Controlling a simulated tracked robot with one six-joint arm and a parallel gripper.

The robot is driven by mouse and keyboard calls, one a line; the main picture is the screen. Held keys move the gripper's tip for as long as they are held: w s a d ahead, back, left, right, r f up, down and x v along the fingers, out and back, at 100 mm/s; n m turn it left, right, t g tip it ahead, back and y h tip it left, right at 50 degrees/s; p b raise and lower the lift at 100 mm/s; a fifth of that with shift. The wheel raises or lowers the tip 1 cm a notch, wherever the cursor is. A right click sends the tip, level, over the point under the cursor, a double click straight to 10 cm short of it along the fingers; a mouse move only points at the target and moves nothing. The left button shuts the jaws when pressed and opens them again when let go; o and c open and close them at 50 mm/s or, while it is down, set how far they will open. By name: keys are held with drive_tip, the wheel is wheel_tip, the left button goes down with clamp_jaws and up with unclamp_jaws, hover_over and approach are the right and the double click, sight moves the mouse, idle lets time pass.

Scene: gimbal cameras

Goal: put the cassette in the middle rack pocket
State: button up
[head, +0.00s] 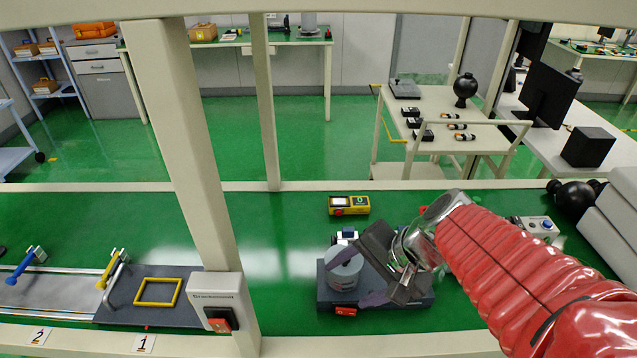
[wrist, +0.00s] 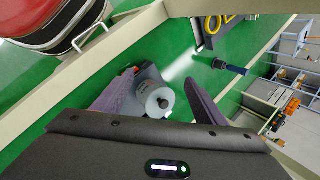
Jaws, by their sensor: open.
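My gripper (head: 352,272) is open, with its dark jaws over the grey base at the right of the bench. In the wrist view, its two purple fingers (wrist: 158,96) stand apart on either side of a pale grey cylinder (wrist: 160,103). The cylinder (head: 345,266) stands upright on the dark grey base (head: 420,299), which has a red switch at its front. I cannot tell whether the fingers touch the cylinder. I cannot make out for sure a cassette or a rack with pockets in either view.
A yellow device (head: 348,204) lies behind the base. A cream post (head: 185,130) rises left of it. A dark plate with a yellow square outline (head: 158,292) and a rail with blue and yellow handles lie at the left. The green bench top between is mostly clear.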

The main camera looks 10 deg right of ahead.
drive_tip(key=s+r+n+t+h, duration=0.1)
drive_tip(key=s+r+n+h, duration=0.2)
drive_tip(key=r+n, duration=0.4)
drive_tip(key=n+h, duration=0.1)
drive_tip(key=n, duration=0.2)
drive_tip(key=shift+s+a+r+h, duration=0.2)
drive_tip(key=shift+s+h, duration=0.1)
drive_tip(key=shift+o, duration=0.5)
